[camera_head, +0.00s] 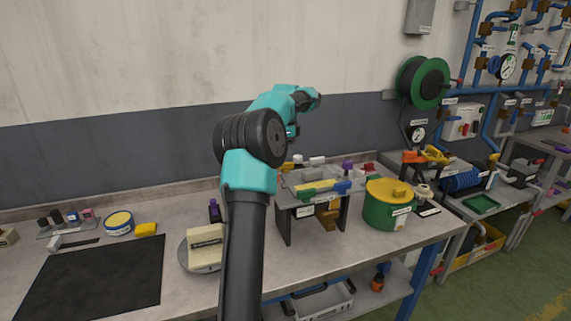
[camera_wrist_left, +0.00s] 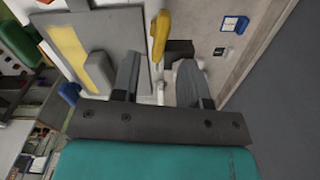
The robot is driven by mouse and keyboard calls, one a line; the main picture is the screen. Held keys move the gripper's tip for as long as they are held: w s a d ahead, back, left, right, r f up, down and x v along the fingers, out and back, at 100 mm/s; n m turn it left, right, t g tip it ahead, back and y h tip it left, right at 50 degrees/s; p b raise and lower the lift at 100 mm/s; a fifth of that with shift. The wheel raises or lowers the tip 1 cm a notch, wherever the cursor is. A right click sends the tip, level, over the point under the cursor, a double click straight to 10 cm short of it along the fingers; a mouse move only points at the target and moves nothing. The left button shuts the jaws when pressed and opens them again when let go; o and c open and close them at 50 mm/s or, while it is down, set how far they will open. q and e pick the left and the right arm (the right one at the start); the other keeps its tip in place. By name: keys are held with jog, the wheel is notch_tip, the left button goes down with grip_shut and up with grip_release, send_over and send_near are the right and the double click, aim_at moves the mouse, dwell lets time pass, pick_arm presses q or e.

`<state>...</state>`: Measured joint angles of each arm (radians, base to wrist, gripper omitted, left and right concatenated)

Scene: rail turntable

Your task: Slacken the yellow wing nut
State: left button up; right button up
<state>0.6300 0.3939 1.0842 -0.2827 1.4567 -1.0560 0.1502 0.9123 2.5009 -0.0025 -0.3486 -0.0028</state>
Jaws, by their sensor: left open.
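In the left wrist view a long yellow piece (camera_wrist_left: 159,36), which may be the wing nut, stands just past the fingertips. A pale upright part and a dark block lie near its lower end. My left gripper (camera_wrist_left: 160,68) is open, its two grey fingers apart, with nothing clearly held between them. Whether a finger touches the yellow piece cannot be told. In the head view a bit of yellow (camera_head: 287,166) shows behind the small rack, partly hidden by my arm. My left gripper's fingers cannot be made out there. My right gripper is in neither view.
A grey rack (camera_head: 282,215) with tools on top stands close to my arm. A green pot (camera_head: 389,205) with a yellow lid stands right of it. A round plate with a pale block (camera_head: 206,241) and a black mat (camera_head: 98,281) lie left. The wall runs behind.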

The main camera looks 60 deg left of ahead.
aim_at(285, 167)
pick_arm(q)
jog(key=shift+f, duration=2.8)
grip_shut()
